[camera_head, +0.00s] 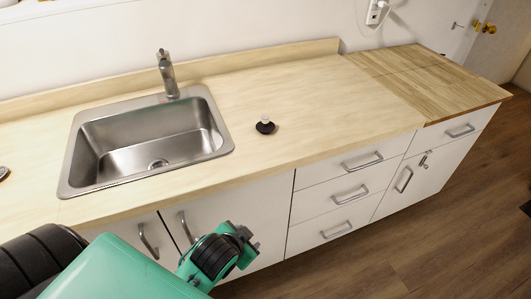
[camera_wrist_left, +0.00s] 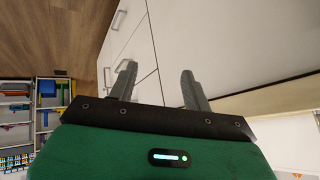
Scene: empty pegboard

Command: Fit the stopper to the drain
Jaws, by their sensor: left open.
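The stopper (camera_head: 265,126), a dark disc with a pale knob on top, sits on the wooden counter to the right of the sink. The drain (camera_head: 158,164) is a round fitting in the floor of the steel sink (camera_head: 118,137); no stopper sits in it. My left gripper (camera_head: 249,241) is in front of the cabinet fronts, below the counter edge and well away from the stopper. In the left wrist view its two fingers (camera_wrist_left: 158,73) are spread apart with nothing between them. My right gripper is in neither view.
A faucet (camera_head: 168,75) stands behind the sink. The light counter (camera_head: 300,97) is clear around the stopper. Drawer and door handles (camera_head: 363,162) stick out below the front edge. A small dark object (camera_head: 3,173) lies at the far left. The wrist view shows a shelf with colourful items (camera_wrist_left: 50,105).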

